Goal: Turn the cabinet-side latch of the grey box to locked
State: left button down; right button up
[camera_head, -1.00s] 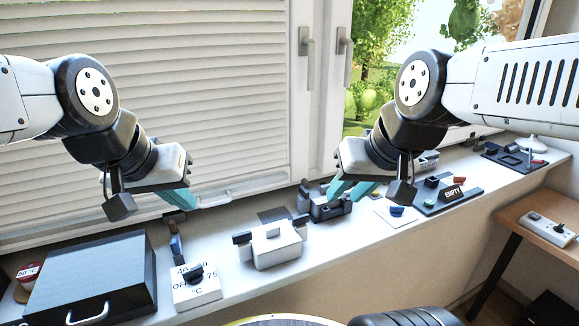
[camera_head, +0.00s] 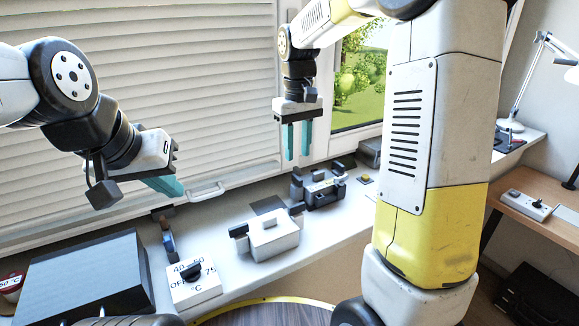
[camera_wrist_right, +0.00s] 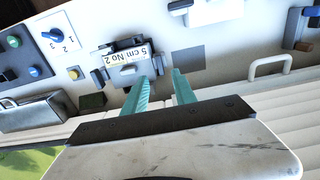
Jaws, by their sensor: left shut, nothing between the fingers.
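The grey box (camera_head: 324,194) stands on the sill right of centre, with upright dark latch pieces at its left end and far side. In the right wrist view the grey box (camera_wrist_right: 128,74) carries a "5 cm No 2" label and dark end pieces. I cannot tell which latch is cabinet-side or how it is set. My right gripper (camera_head: 298,155) is open and empty, pointing down above and behind the box; its fingers (camera_wrist_right: 162,80) also show in the wrist view. My left gripper (camera_head: 166,187) is shut and empty, above the sill at left.
A paler box (camera_head: 273,241) with dark side latches stands left of the grey box. A temperature dial block (camera_head: 193,287) and a dark case (camera_head: 88,278) stand further left. The window handrail (camera_head: 207,190) is behind. My right arm hides part of the right sill.

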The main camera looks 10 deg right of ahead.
aim_at(297, 177)
notch_tip(297, 177, down, 8)
jog(key=shift+r, duration=0.25)
grip_shut()
